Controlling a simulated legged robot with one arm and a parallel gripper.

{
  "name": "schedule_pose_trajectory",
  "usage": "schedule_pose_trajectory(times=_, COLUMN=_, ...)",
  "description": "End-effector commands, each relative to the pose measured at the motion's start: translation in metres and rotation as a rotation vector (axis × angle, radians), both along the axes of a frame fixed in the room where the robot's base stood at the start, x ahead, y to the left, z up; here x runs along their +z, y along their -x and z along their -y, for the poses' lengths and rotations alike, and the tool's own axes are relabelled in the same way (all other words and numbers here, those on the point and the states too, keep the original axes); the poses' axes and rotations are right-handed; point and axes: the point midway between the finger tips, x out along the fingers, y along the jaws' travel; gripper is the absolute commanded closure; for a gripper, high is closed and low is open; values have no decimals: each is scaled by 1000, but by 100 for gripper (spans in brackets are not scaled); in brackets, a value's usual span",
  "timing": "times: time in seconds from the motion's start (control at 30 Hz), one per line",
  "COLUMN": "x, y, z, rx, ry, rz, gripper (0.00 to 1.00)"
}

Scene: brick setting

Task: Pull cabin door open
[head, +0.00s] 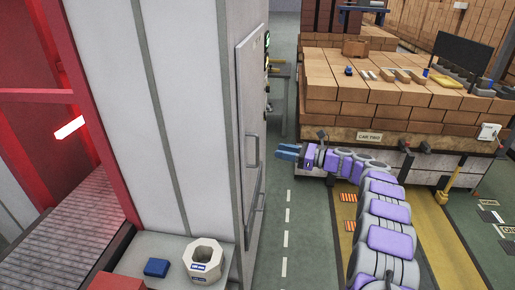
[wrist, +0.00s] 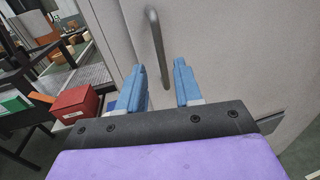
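The cabin door (head: 249,100) is a tall pale grey panel on the right side of the white cabin. It looks flush with the cabin wall. Its grey bar handle (head: 254,152) stands upright near mid-height. In the wrist view the handle (wrist: 157,45) curves down the grey door panel (wrist: 215,50) and shows in line with the gap between my fingers. My gripper (head: 287,152) has blue fingers and points left toward the handle, a short way to its right. In the wrist view my gripper (wrist: 160,85) is open and empty, its fingertips apart from the handle.
A brick-loaded bench (head: 350,138) stands to the right behind my arm. A red box (wrist: 75,104) shows at left. Green floor is clear beside the door.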

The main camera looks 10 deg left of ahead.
Motion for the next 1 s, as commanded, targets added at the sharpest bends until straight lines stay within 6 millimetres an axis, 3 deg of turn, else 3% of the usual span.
schedule_pose_trajectory(times=0.3, x=-2, y=-14, z=-60, rx=2, ry=1, rz=0, gripper=66)
schedule_pose_trajectory(times=0.5, x=-2, y=-20, z=-87, rx=3, ry=0, rz=-1, gripper=66)
schedule_pose_trajectory(times=1.0, x=0, y=-23, z=-98, rx=-1, ry=-1, rz=-1, gripper=68)
